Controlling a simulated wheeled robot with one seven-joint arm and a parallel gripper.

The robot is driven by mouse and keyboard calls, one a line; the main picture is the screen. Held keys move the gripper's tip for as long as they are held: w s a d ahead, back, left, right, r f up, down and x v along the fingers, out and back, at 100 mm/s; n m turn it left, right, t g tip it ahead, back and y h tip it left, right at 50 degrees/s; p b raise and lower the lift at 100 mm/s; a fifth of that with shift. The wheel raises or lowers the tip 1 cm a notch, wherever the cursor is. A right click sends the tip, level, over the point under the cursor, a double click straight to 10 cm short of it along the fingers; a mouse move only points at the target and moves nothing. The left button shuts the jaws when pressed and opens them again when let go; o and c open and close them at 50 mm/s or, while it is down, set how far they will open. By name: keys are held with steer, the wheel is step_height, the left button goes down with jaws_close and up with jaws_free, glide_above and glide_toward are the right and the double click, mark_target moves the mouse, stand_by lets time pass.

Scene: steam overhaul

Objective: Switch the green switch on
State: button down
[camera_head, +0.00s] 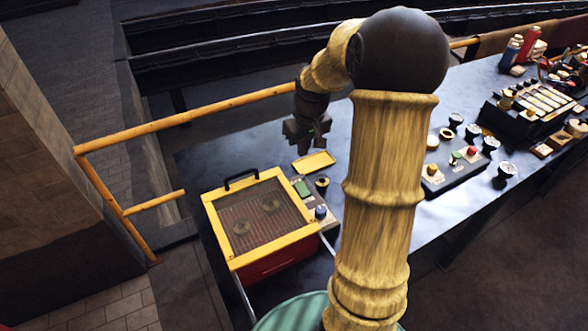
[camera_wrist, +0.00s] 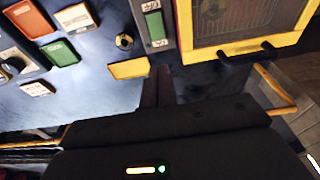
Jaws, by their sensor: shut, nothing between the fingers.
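A green switch (camera_head: 301,188) sits on a narrow grey panel beside the yellow-framed box (camera_head: 236,264) in the head view. In the wrist view the green switch (camera_wrist: 155,26) is at the top, between white labels; whether it is on or off I cannot tell. My gripper (camera_head: 309,146) hangs above the table, behind and above the switch and apart from it. In the wrist view my gripper (camera_wrist: 158,78) is shut and empty, its fingers dark and narrow, below the switch in the picture. A second green plate (camera_wrist: 60,52) lies farther left in the wrist view.
A yellow plate (camera_head: 314,162) lies close to my gripper, and a round dark knob (camera_head: 322,184) is beside the switch panel. A black box handle (camera_head: 241,179) sticks up. A yellow rail (camera_head: 210,110) runs behind the table. A control panel (camera_head: 455,170) stands right of my arm.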

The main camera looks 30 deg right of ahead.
steer(key=p, duration=0.2)
glide_toward(299, 183)
steer(key=f, duration=0.2)
steer(key=w+f, duration=0.1)
steer(key=f, duration=0.3)
steer(key=shift+w+f, duration=0.3)
steer(key=shift+f, duration=0.1)
steer(key=shift+a, duration=0.15)
steer(key=shift+s, duration=0.1)
